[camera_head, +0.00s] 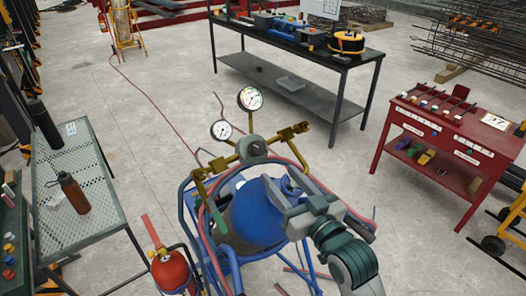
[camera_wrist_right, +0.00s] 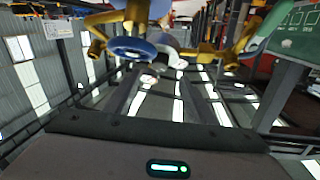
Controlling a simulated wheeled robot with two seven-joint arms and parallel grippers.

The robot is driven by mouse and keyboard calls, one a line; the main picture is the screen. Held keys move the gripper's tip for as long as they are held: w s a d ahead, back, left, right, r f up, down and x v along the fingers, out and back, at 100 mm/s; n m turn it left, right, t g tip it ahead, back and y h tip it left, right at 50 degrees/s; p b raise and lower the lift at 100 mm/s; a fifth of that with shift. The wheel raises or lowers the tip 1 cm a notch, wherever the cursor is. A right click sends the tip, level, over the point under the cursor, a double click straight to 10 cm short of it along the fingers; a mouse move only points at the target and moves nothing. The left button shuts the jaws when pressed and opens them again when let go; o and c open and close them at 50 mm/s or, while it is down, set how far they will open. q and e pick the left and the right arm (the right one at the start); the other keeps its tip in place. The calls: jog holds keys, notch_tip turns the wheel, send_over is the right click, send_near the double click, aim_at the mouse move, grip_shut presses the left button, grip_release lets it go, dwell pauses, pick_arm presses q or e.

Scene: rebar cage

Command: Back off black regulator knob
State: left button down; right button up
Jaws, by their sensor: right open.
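The regulator sits above a blue gas cylinder (camera_head: 252,217). My right gripper (camera_head: 284,193) is open, below and to the right of the knob and apart from it, in front of the cylinder's upper part. In the right wrist view, a blue disc (camera_wrist_right: 130,48) and brass fittings (camera_wrist_right: 137,14) show beyond the fingers; I cannot make out the black knob there. My left gripper is not in view.
A blue tubular cart frame and red hoses surround the cylinder. A red extinguisher (camera_head: 171,270) stands to its left. A perforated metal table (camera_head: 62,228) with bottles is at left. A black workbench (camera_head: 337,66) is behind, and a red table (camera_head: 395,140) at right. Grey floor lies between.

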aim_at(261, 152)
jog(key=p+x, duration=0.3)
jog(key=x, duration=0.7)
jog(key=shift+c, duration=0.6)
jog(key=c, duration=0.9)
